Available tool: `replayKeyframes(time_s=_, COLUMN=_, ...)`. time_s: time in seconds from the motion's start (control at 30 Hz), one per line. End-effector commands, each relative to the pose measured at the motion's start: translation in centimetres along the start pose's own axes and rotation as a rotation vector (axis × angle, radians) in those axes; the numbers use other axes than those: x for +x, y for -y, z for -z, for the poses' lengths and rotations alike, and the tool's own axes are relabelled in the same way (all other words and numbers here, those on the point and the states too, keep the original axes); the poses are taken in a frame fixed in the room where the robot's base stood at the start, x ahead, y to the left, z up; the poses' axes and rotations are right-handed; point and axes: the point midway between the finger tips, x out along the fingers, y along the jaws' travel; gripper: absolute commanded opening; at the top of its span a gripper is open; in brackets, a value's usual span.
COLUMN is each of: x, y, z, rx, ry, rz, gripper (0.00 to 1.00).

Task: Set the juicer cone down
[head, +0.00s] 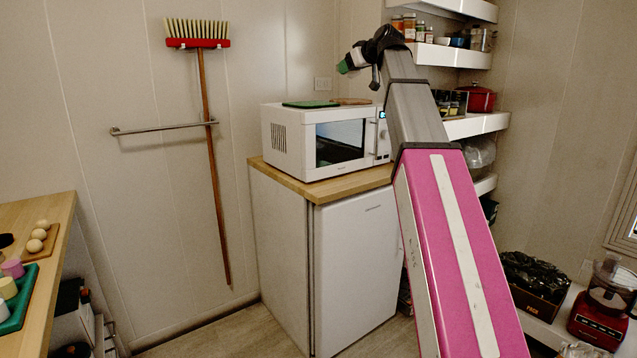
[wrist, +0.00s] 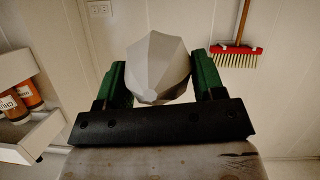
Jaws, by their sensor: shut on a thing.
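The juicer cone (wrist: 158,68) is pale grey and faceted, with its ridges meeting near the lower middle in the wrist view. My gripper (wrist: 160,82) is shut on it, with one green finger on each side. In the head view my gripper (head: 352,62) is held out above the microwave (head: 330,143), well clear of its top. The cone is small there and hard to make out between the fingers.
A green board (head: 310,104) and a round wooden board (head: 351,101) lie on the microwave. The wooden top of the cabinet (head: 325,188) has little bare room. Wall shelves (head: 450,54) with jars stand close right. A left counter (head: 45,212) holds eggs and cups. A broom (head: 208,130) hangs on the wall.

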Motion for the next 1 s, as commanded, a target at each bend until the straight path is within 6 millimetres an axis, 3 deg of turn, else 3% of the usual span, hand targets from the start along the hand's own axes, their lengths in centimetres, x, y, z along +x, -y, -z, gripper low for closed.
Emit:
replayKeyframes(time_s=0.57, x=2.2, y=-0.5, z=-8.9, rx=0.063, ry=0.027, rz=-0.15, gripper=0.31)
replayKeyframes(time_s=1.0, x=5.8, y=-1.6, z=-22.3, rx=0.16, ry=0.068, rz=-0.384, gripper=0.31)
